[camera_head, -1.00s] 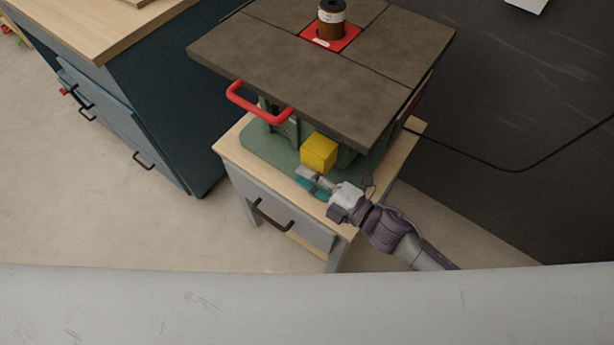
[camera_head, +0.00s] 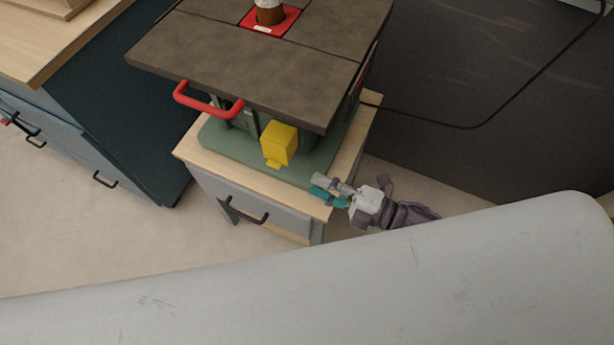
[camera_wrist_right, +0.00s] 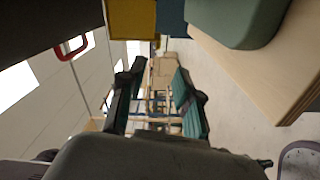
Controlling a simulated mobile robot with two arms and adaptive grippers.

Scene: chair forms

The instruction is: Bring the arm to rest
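My right gripper (camera_head: 330,190) is at the right front corner of the small wooden stand, beside the green machine base, with its purple-grey arm coming in from the lower right. In the right wrist view its two teal-lined fingers (camera_wrist_right: 157,100) are apart with nothing between them. It is clear of the yellow box (camera_head: 279,145) on the front of the machine, which also shows at the top of the wrist view (camera_wrist_right: 131,18). My left gripper is not in view.
The machine's dark table top (camera_head: 250,60) with a red handle (camera_head: 208,103) overhangs the stand (camera_head: 185,150). A dark blue cabinet (camera_head: 120,100) stands at left. A black cable (camera_head: 440,122) runs along the dark wall at right. Floor is free in front of the stand.

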